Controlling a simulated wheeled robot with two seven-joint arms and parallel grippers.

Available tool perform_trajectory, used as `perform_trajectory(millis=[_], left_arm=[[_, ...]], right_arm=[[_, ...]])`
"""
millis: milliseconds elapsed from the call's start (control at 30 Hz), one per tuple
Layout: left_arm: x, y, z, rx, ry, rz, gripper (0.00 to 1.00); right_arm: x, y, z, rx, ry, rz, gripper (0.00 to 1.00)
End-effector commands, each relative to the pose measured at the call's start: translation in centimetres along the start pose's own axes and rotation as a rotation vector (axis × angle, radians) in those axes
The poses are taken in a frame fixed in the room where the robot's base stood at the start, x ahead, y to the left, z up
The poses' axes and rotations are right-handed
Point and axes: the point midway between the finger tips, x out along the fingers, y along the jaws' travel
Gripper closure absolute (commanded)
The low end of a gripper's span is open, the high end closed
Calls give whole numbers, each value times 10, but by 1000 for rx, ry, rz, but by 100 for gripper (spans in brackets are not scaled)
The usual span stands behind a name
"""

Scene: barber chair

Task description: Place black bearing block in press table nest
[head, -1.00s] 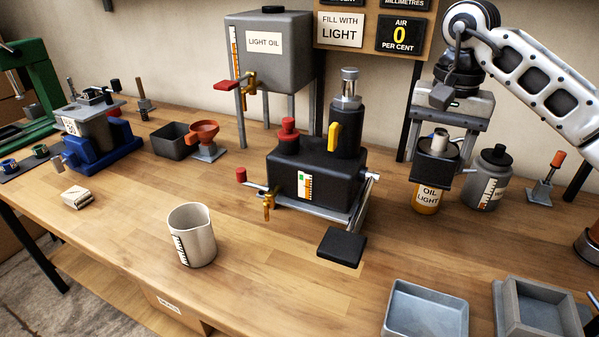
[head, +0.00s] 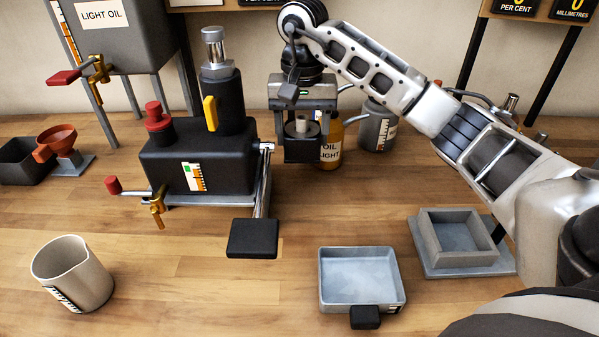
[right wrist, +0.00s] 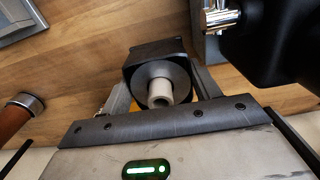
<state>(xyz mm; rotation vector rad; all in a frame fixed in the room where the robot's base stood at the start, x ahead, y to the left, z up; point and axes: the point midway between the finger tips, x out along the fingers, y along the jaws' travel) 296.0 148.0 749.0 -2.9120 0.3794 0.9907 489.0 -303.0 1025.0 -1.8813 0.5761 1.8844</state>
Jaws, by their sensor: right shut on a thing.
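My right gripper (head: 303,118) is shut on the black bearing block (head: 303,150), a dark square block with a pale round sleeve in it. A grey square frame on a plate (head: 428,245) stands at the right; I cannot tell whether this is the press table nest. My left gripper is out of view.
A black pump unit (head: 195,160) with a flat black pad (head: 252,238) stands left of the held block. A shallow grey tray (head: 362,305) lies at the front, a beaker (head: 75,275) at front left. A grey canister (head: 377,130) stands behind. Bare wood lies between pad and tray.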

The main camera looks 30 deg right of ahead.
Motion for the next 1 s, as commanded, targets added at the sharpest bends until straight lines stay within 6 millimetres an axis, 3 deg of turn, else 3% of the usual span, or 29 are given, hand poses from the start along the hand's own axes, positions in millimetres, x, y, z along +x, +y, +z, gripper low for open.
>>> perform_trajectory(millis=[33, 200, 433, 700, 1000], left_arm=[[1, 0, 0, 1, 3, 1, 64], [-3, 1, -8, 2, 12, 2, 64], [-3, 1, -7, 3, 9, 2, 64], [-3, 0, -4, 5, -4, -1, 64], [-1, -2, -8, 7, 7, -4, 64]], right_arm=[[13, -1, 1, -3, -3, -4, 94], [36, 0, 0, 0, 1, -3, 94], [52, -1, 0, 0, 2, -5, 94], [85, -1, 0, 0, 2, -5, 94], [89, -1, -1, 0, 5, -5, 94]])
